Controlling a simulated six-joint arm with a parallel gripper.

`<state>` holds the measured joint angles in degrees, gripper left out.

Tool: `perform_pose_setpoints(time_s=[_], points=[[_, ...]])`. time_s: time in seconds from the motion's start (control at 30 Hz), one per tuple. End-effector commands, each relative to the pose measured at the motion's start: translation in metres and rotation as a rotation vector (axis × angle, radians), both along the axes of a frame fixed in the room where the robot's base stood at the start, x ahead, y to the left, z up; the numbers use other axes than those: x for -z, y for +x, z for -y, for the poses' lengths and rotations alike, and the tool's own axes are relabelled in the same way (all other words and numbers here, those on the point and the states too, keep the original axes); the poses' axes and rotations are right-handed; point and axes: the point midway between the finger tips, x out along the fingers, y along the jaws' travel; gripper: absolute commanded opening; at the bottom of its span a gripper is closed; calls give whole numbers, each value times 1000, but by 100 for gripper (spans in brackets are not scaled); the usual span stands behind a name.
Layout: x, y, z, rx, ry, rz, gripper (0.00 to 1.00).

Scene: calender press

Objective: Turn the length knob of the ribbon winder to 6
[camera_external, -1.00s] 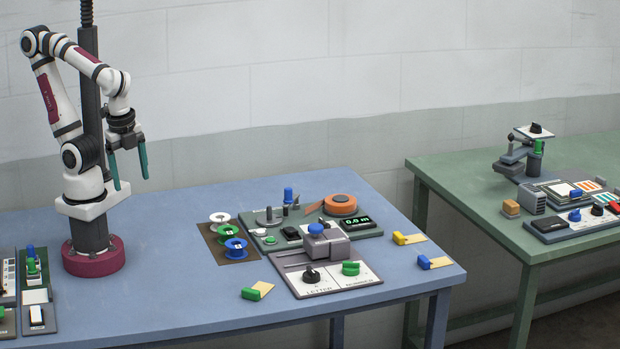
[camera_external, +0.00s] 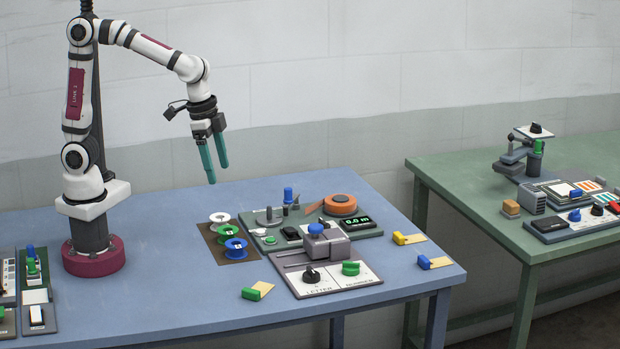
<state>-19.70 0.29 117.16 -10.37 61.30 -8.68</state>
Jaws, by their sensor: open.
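The ribbon winder is a dark green base (camera_external: 367,233) on the blue table, with an orange ribbon roll (camera_external: 340,206) at its back. Its display (camera_external: 357,222) appears to read 0.0 m. A black control (camera_external: 291,233) and a small green control (camera_external: 270,240) sit at its front left; I cannot tell which is the length knob or read its setting. A blue-topped lever (camera_external: 288,195) stands behind them. My gripper (camera_external: 217,175) has teal fingers, hangs open and empty, pointing down above the table, left of the winder and apart from it.
White, green and blue spools (camera_external: 236,248) lie on a brown mat just left of the winder. A grey press (camera_external: 325,246) with letter and number knobs stands close in front. Small coloured blocks lie around. The table's left middle is clear.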

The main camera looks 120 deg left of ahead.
Motion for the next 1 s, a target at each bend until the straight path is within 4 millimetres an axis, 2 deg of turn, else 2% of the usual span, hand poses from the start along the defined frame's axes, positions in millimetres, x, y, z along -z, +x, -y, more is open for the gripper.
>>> perform_pose_setpoints(time_s=[0.03, 0.1, 0.13, 0.2, 0.3, 0.47, 0.8, 1.0], points=[[11, 31, -44, -141, -7, 43, 80], [28, 65, -106, -325, -9, 125, 80], [36, 74, -131, -391, -8, 154, 80], [51, 87, -178, -510, -4, 212, 80], [65, 93, -213, -598, 0, 256, 80], [87, 99, -225, -615, 0, 265, 80], [179, 126, -251, -611, 1, 263, 80], [206, 135, -259, -610, 3, 265, 80]])
